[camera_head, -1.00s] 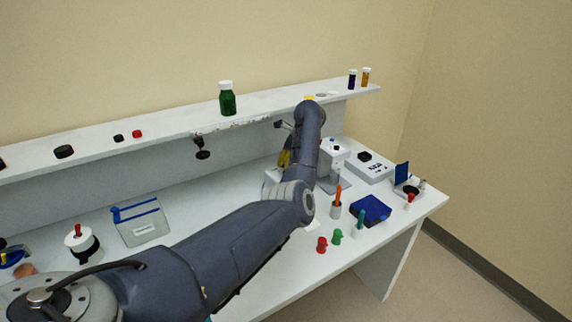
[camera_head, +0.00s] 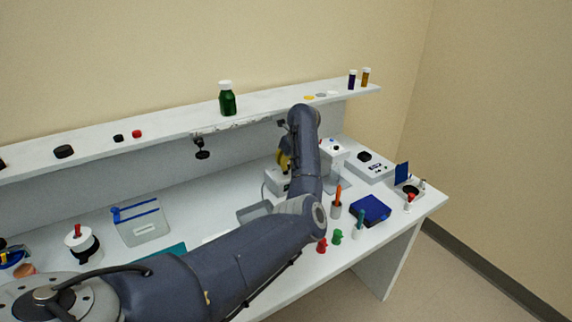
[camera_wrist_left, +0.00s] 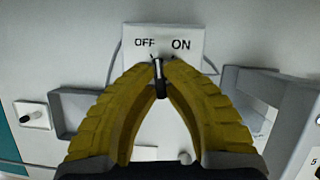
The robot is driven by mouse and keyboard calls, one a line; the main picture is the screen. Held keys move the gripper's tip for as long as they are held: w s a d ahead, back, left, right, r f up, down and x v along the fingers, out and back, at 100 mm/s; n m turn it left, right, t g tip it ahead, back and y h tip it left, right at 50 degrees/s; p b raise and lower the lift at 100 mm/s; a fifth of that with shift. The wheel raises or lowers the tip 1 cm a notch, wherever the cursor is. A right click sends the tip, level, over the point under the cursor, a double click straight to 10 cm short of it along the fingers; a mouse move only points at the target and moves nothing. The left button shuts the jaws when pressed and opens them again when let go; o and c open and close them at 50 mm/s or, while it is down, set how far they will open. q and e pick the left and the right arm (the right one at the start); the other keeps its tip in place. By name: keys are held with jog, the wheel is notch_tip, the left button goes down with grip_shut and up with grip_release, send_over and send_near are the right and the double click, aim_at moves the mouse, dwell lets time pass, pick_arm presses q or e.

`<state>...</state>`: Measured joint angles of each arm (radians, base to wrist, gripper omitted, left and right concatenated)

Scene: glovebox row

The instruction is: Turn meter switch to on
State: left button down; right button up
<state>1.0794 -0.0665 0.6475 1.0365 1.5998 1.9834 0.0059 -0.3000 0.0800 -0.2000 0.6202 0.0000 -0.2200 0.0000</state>
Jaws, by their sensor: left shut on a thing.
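The meter switch is a white box (camera_wrist_left: 188,38) marked OFF and ON, in the upper middle of the left wrist view. Its dark knob (camera_wrist_left: 161,88) has a white pointer line that points up between the two words, nearer OFF. My left gripper (camera_wrist_left: 163,66) has yellow fingers, and their tips are closed on the knob from both sides. In the head view the box (camera_head: 275,183) is partly hidden by my left arm, and one yellow finger of my left gripper (camera_head: 283,161) shows above it. My right gripper is not in view.
A grey tray (camera_head: 246,215) lies left of the switch box. A white device (camera_head: 370,172), a blue box (camera_head: 371,209) and red and green caps stand to the right. The shelf (camera_head: 180,135) runs behind, with a green bottle (camera_head: 228,104) on it.

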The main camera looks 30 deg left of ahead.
pick_arm(q)
jog(key=shift+m+t, duration=0.3)
jog(key=shift+m, duration=0.4)
jog(key=c, duration=1.5)
grip_release()
jog(key=v, duration=1.2)
jog(key=shift+s+a+r, duration=0.1)
jog(key=shift+a, duration=0.15)
